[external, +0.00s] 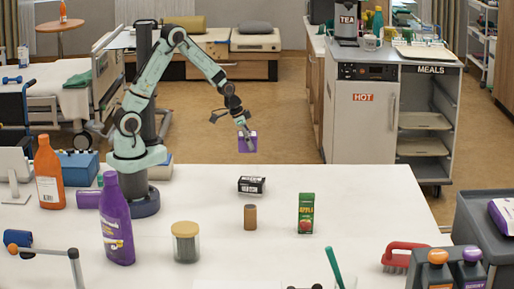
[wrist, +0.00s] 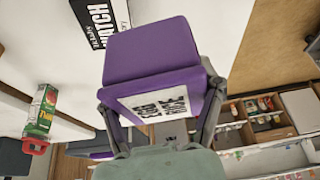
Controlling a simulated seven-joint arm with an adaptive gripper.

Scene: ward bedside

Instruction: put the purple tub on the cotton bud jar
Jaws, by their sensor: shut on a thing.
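My gripper (external: 244,133) is shut on the purple tub (external: 247,143), which hangs in the air near the far edge of the white table. In the wrist view the purple tub (wrist: 155,60) fills the middle, tilted in the picture, with a white printed label facing the camera and a gripper finger on each side. The cotton bud jar (external: 186,245), a clear jar with a tan top, stands upright at the front left of the table, well apart from the tub. I cannot make out the jar in the wrist view.
On the table (external: 370,200) are a black-and-white box (external: 251,185), a brown cylinder (external: 250,217), a green-and-red juice carton (external: 306,213) and a red brush (external: 402,257). A tall purple bottle (external: 117,222) stands just left of the jar.

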